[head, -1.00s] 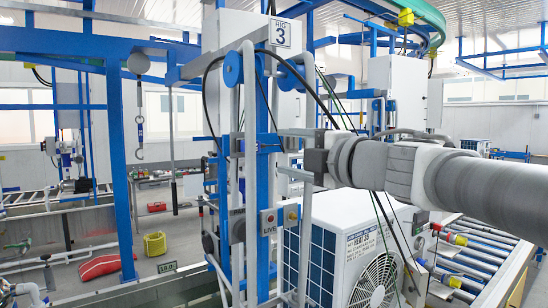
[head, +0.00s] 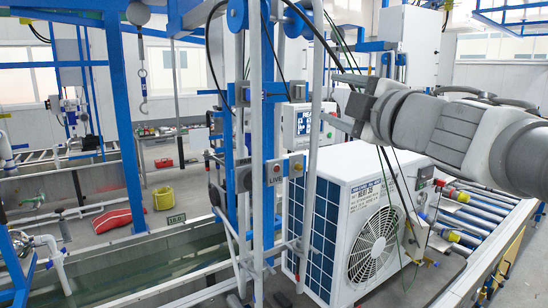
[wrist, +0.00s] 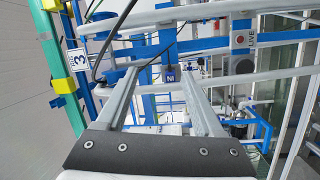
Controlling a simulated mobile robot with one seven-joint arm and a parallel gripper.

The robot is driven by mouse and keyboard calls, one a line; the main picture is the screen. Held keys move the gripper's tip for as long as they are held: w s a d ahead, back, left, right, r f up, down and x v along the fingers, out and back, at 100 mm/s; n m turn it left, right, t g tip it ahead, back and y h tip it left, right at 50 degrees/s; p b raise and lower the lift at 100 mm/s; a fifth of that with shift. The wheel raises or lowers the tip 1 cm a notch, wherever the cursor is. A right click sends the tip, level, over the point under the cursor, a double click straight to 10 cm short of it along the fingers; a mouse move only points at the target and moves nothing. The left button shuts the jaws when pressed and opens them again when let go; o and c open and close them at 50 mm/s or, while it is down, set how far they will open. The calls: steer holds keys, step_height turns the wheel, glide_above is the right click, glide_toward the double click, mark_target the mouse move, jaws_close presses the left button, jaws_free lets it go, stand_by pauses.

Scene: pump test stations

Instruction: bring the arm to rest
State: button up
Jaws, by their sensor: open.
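My gripper (head: 335,100) is open and empty in the head view. It is held up in the air at the end of my grey arm (head: 440,130), which reaches in from the right edge. The gripper is in front of and above the white heat pump unit (head: 330,172) in the picture. In the wrist view my gripper (wrist: 160,85) shows two parallel grey fingers, well apart, with nothing between them. Blue and white pipes of the rig lie beyond them. Whether the fingertips touch any pipe cannot be told.
A blue and white pipe frame (head: 268,140) stands just left of my gripper. Dark cables hang close by. A roller conveyor (head: 485,215) runs at right. A hook (head: 143,95) hangs at left. A red bag (head: 112,220) and a yellow basket (head: 163,199) lie on the floor.

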steer(key=s+d+f+m+g+h, duration=0.25)
steer(key=d+f+m+h, duration=0.25)
steer(key=f+m, duration=0.25)
steer(key=s+d+f+m+g+h, duration=0.2)
steer(key=s+d+f+m+h, duration=0.2)
steer(key=f+m, duration=0.35)
steer(key=s+a+f+m+g+y, duration=0.1)
steer(key=s+a+f+m+g, duration=0.1)
steer(key=s+f, duration=0.5)
steer(key=s+a+f+m+g+y, duration=0.1)
steer(key=s+a+f+m+g, duration=0.1)
steer(key=s+f+g, duration=0.3)
step_height(320, 180, down, 5)
steer(key=shift+s+a+r+y, duration=0.15)
steer(key=shift+s+a+y, duration=0.15)
steer(key=shift+s+a, duration=0.6)
